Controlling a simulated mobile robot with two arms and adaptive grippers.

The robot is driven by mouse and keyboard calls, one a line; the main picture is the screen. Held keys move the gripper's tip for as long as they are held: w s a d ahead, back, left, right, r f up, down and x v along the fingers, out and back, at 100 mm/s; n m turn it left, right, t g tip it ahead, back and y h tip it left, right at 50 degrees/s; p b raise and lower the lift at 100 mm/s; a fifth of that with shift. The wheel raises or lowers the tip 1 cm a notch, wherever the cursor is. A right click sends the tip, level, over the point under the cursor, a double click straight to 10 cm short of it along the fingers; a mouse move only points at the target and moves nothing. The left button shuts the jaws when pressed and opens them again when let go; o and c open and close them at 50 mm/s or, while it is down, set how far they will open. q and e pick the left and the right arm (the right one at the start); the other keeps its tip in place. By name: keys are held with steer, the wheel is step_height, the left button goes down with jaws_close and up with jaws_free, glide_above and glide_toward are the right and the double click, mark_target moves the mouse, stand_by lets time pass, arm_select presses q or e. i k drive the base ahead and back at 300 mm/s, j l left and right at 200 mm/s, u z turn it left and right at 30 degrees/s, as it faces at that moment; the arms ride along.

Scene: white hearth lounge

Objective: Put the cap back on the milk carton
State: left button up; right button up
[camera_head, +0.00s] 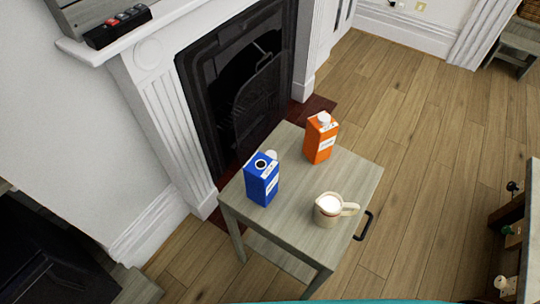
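A blue carton (262,181) stands upright on a small grey wooden table (350,177). A dark round opening shows on its top. A small white round piece (271,155), which looks like a cap, shows just behind the carton's top edge. It is partly hidden, and I cannot tell whether it rests on the table or touches the carton. An orange carton (320,138) stands upright farther back to the right, with a white cap (324,118) on its top. Neither of my grippers is in view.
A cream jug (330,208) filled with white liquid stands near the table's front right, its handle pointing right. A black handle (364,226) juts from the table's right side. A fireplace (238,90) lies behind the table. Wooden floor (420,130) is open to the right.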

mark_target(261, 171)
steer(key=k+l+u, duration=0.15)
steer(key=l+u, duration=0.25)
steer(key=k+l+u, duration=0.15)
steer(key=u, duration=0.25)
